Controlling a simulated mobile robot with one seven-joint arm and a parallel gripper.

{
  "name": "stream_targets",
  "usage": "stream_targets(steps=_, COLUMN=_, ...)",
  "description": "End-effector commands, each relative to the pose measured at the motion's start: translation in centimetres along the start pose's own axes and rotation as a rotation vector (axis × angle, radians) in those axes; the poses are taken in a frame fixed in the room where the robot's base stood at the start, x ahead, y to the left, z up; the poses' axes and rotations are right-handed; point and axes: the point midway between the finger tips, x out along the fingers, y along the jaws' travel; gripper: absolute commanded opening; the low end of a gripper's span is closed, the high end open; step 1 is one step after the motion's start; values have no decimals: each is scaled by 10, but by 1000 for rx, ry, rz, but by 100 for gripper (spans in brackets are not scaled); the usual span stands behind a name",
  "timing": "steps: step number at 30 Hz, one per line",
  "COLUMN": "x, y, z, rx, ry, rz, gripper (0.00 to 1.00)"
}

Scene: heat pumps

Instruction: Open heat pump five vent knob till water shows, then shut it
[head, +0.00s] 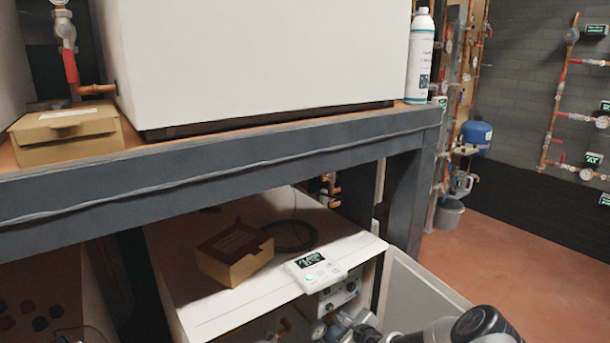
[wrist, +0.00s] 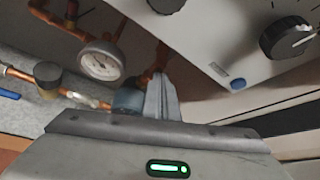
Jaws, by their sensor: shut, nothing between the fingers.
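A white heat pump (head: 210,297) stands on the lower level with its front open; no number is readable on it. My arm reaches to its open front at the bottom of the head view. In the wrist view my gripper (wrist: 162,85) is shut, its fingers together and pointing into the pipework. A round dark blue-grey part (wrist: 127,99) sits just left of the fingers and is partly hidden by them; I cannot tell whether they touch or whether it is the vent knob. No water shows.
A grey shelf beam (head: 220,165) runs above. A cardboard box (head: 235,255) and white controller (head: 316,271) lie on the lower pump.

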Motion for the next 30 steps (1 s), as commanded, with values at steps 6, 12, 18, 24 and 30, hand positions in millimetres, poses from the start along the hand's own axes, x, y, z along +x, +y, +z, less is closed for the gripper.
stream_targets(steps=6, x=-1, y=0, z=2, rx=1, ry=0, rz=-1, gripper=0)
stream_targets(steps=12, x=-4, y=-1, z=6, rx=1, ry=1, rz=0, gripper=0)
stream_targets(steps=18, x=-20, y=-2, z=-2, rx=3, ry=2, rz=-2, gripper=0)
stream_targets(steps=24, x=-41, y=-2, z=-14, rx=2, ry=2, rz=-1, gripper=0)
stream_targets(steps=30, x=-55, y=-1, z=-21, rx=0, ry=0, rz=-1, gripper=0)
